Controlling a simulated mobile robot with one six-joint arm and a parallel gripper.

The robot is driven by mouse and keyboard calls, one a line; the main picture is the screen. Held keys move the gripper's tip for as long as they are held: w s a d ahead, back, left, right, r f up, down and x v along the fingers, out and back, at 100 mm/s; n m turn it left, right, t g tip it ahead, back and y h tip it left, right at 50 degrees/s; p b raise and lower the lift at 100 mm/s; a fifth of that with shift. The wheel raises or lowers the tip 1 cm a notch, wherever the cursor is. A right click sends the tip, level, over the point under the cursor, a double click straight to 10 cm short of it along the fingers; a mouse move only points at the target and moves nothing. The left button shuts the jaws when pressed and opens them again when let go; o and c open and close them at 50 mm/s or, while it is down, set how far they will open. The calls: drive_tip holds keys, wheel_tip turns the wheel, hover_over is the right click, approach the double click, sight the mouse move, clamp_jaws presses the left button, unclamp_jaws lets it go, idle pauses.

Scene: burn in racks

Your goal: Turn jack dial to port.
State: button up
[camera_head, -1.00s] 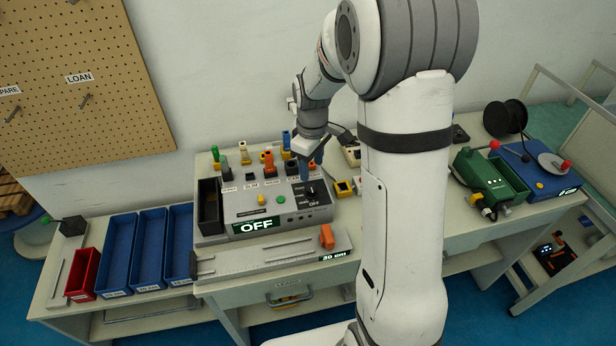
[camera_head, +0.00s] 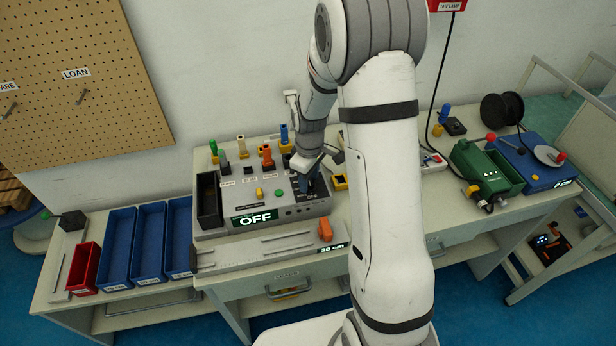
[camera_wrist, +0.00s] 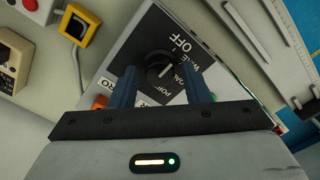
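The jack dial (camera_wrist: 160,69) is a round black knob with a white mark. It sits on a dark label plate at the right end of the grey console (camera_head: 240,205). The printed word OFF (camera_wrist: 180,43) is beside it in the wrist view, and partly covered labels lie around it. My gripper (camera_wrist: 160,78) has two blue fingers apart, one on either side of the dial. I cannot tell whether they touch it. In the head view my gripper (camera_head: 308,183) is low over the dial and hides it.
Several coloured plugs stand behind the console, including a blue one (camera_head: 284,133). A ruled rail with an orange block (camera_head: 325,230) lies in front. Blue bins (camera_head: 150,242) are at left, a green box (camera_head: 485,168) at right.

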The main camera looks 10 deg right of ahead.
drive_tip(key=c, duration=0.7)
drive_tip(key=shift+c, duration=0.2)
